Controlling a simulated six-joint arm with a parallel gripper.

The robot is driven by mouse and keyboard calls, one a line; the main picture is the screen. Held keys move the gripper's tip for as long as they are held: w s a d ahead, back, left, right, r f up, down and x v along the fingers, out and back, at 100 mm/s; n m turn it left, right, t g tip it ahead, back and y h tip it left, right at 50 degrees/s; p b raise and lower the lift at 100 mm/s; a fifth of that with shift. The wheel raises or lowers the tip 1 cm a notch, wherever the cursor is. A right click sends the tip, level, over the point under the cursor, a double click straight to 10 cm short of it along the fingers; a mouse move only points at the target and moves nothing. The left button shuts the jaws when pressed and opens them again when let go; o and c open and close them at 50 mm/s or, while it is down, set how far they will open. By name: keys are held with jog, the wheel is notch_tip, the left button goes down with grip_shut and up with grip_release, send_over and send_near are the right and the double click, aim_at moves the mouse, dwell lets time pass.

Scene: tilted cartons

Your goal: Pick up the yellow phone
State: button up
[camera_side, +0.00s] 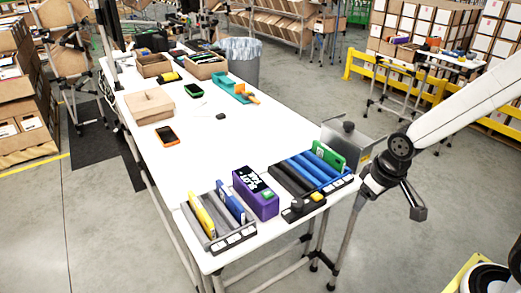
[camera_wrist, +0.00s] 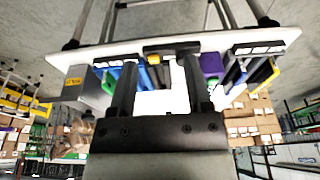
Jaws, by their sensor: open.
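The yellow phone (camera_side: 202,214) stands tilted in the left slot of a grey rack (camera_side: 221,241) at the table's near left corner. A blue phone (camera_side: 230,202) stands in the same rack to its right. In the wrist view, which is upside down, the yellow phone (camera_wrist: 263,75) shows at the right, beyond my right finger. My gripper (camera_wrist: 158,65) is open, with nothing held between its dark fingers. In the side view it is off the table's right end, well away from the yellow phone, and its fingers are hard to make out.
A second rack with blue slots holds a green phone (camera_side: 328,155). A metal box (camera_side: 347,139) stands behind it.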

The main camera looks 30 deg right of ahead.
jog(key=shift+t, duration=0.6)
jog(key=w+a, duration=0.6)
jog(key=w, duration=0.1)
jog(key=w+a+f, duration=0.1)
jog(key=w+a, duration=0.6)
jog(key=w, duration=0.1)
jog(key=w+a, duration=0.6)
jog(key=w, duration=0.1)
jog(key=shift+w+a+f, duration=0.25)
jog(key=shift+a+f, duration=0.05)
jog(key=shift+f, duration=0.05)
send_near(200, 206)
jog(key=f, duration=0.2)
jog(key=shift+w+a+f+t, duration=0.25)
jog(key=shift+w+f+t, duration=0.05)
jog(key=shift+f, duration=0.1)
jog(key=shift+f, duration=0.1)
jog(key=shift+x, duration=1.15)
jog(key=shift+w+d+f, duration=0.1)
jog(key=shift+x, duration=2.45)
